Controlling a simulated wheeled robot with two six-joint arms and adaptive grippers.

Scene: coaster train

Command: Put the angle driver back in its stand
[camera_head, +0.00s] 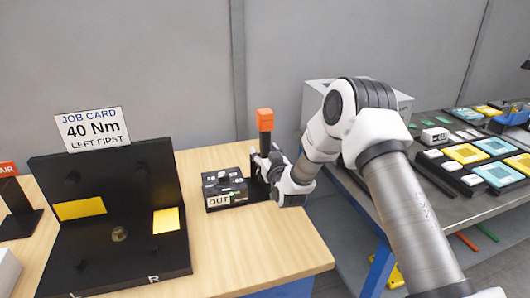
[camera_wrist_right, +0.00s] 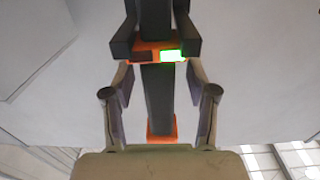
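The angle driver, with an orange block (camera_head: 264,120) at its top and a dark shaft below, stands upright at the table's right end. In the right wrist view its black shaft (camera_wrist_right: 157,95) and a lit green display (camera_wrist_right: 172,55) show. My left gripper is not in view.
A black box marked OUT (camera_head: 225,194) stands just left of the driver. A black fixture (camera_head: 120,240) with yellow pads and a job card (camera_head: 92,129) fills the table's left. The table front (camera_head: 260,250) is clear. A grey bench (camera_head: 450,205) with trays stands right.

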